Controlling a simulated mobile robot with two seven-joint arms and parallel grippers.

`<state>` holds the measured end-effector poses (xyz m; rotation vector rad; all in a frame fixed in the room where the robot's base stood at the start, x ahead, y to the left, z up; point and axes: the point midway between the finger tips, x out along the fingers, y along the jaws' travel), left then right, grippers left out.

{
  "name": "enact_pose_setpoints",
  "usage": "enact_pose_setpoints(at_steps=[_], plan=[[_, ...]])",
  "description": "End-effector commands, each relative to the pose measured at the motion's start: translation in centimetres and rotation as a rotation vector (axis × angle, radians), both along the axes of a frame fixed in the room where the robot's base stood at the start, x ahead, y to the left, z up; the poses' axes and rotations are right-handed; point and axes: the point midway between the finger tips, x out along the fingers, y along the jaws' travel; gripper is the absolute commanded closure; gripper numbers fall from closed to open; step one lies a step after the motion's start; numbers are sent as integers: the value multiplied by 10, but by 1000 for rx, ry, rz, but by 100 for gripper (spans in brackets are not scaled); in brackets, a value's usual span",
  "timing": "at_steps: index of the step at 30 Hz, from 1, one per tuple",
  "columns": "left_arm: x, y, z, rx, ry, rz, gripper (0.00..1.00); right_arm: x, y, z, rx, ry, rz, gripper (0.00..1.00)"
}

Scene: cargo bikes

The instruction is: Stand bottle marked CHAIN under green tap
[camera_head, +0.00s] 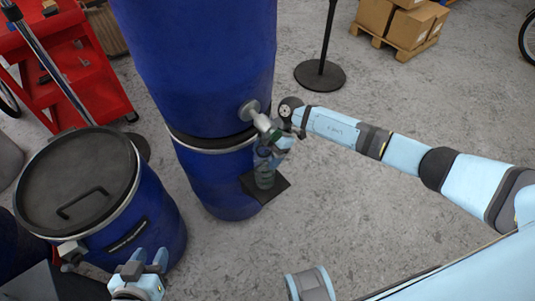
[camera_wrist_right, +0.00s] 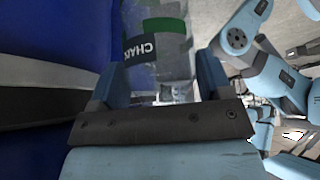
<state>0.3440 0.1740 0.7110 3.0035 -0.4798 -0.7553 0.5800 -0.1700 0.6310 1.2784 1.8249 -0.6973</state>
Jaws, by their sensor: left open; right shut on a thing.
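A clear bottle with a green band and a dark label reading CHAI… (camera_wrist_right: 146,48) is between the fingers of my right gripper (camera_wrist_right: 165,85) in the right wrist view. In the head view my right gripper (camera_head: 277,146) is shut on this bottle (camera_head: 264,176), which looks upright. The bottle is at a dark square plate (camera_head: 277,188); I cannot tell whether it touches it. A tap (camera_head: 260,120) sticks out of the blue barrel just above the bottle, partly hidden by my gripper; its green is hard to make out. My left gripper (camera_head: 143,262) is open and empty at the bottom left.
The tall blue barrel (camera_head: 200,60) stands close beside the right gripper. A shorter blue drum with a dark lid (camera_head: 80,180) stands left. A red cart (camera_head: 75,70), a post on a round base (camera_head: 320,75) and boxes on a pallet (camera_head: 400,22) are behind.

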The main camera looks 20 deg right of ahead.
Motion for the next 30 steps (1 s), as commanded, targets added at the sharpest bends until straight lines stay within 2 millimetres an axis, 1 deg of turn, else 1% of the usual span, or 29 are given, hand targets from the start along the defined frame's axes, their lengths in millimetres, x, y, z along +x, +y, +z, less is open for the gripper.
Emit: enact_pose_setpoints(at_steps=[1,9,10,11,12,13,20,23,26,30], plan=[[0,0,-2,-2,-2,0,57,1,-2,-3,-1,-1,-3,63],[0,-1,0,-3,-2,-2,57,1,-3,-4,-2,0,-2,63],[0,-1,0,-2,-3,-2,57,1,-3,-3,-2,0,-2,21],[0,-1,0,-2,-3,-2,57,1,-3,-3,-2,0,-2,14],[0,-1,0,-2,-3,-2,57,1,-3,-3,-2,0,-2,5],[0,-1,0,-2,-3,-2,57,1,-3,-3,-2,0,-2,2],[0,-1,0,-2,-3,-2,57,1,-3,-3,-2,0,-2,2],[0,-1,1,-3,-3,-3,57,2,-4,1,-1,-2,-2,2],[0,-1,4,0,-1,-3,57,4,-10,12,-3,-4,-3,2],[-1,0,8,8,3,-3,57,10,-24,36,-3,-4,-3,2]])
